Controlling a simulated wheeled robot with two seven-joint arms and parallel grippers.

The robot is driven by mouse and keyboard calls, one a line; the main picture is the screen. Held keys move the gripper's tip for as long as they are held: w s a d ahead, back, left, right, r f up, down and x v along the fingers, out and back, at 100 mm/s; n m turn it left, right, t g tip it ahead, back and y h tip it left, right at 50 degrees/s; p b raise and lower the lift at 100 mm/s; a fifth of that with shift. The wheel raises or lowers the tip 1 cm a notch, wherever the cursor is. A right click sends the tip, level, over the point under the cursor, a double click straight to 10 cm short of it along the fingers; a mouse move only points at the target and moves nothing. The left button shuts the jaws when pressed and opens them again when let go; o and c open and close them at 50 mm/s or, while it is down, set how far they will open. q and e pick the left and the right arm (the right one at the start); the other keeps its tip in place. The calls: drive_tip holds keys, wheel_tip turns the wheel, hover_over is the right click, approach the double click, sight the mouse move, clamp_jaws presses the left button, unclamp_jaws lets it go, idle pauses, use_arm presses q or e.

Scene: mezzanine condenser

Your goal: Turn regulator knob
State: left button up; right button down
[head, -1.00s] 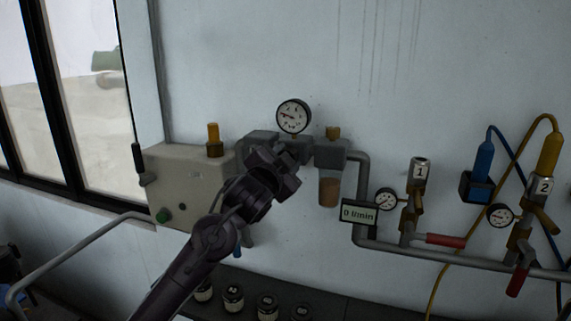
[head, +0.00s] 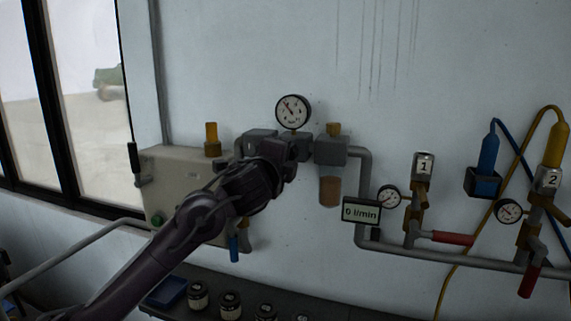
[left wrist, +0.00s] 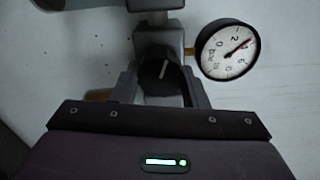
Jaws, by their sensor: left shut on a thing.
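The dark regulator knob (left wrist: 158,72) with a pale pointer line shows in the left wrist view, between my fingers. My left gripper (left wrist: 158,85) is shut on it from both sides; the pointer line is slightly tilted. In the head view my left gripper (head: 295,148) sits in front of the regulator, below the round gauge (head: 293,111), and hides the knob. The gauge also shows in the left wrist view (left wrist: 228,50), its needle near 4. My right gripper is not in view.
A grey box (head: 180,180) with a green button is left of the regulator. A filter bowl (head: 330,190), a flow display (head: 361,211) and pipework with red-handled valves (head: 453,237) are to the right. Several jars (head: 230,304) stand on a shelf below.

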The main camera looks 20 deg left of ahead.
use_arm(q)
drive_tip(key=shift+a+f+m+b, duration=0.1)
drive_tip(key=shift+f+m+b, duration=0.1)
drive_tip(key=shift+m+b, duration=2.5)
drive_tip(key=shift+f+m+b, duration=0.15)
drive_tip(key=shift+m+b, duration=1.1)
drive_tip(key=shift+m, duration=3.05)
drive_tip(key=o, duration=1)
drive_tip(key=shift+r, duration=0.15)
drive_tip(key=shift+c, duration=0.2)
